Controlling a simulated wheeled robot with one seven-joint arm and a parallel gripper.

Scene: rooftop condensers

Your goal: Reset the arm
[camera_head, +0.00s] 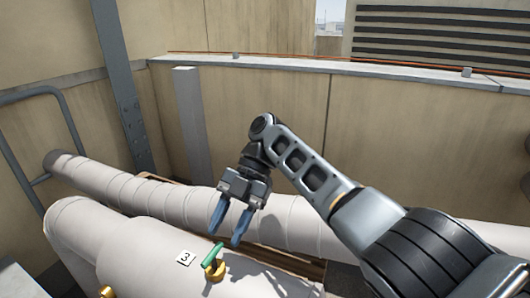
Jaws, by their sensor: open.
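My arm (320,185) reaches in from the lower right and bends down at its far end. My gripper (229,226) is open and points downward, with two blue fingers and nothing between them. It appears above and just behind a valve with a green handle (212,254) and a brass body (215,270). The valve sits on a thick white pipe (150,245), beside a white label (186,258) marked 3. I cannot tell the exact gap between the fingertips and the handle.
A second wrapped pipe (140,190) runs behind the gripper. Another brass fitting (107,292) shows at the bottom edge. A grey rail (66,115) and a steel post (120,85) stand left. A beige wall (385,130) closes the back; the air above the pipes is clear.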

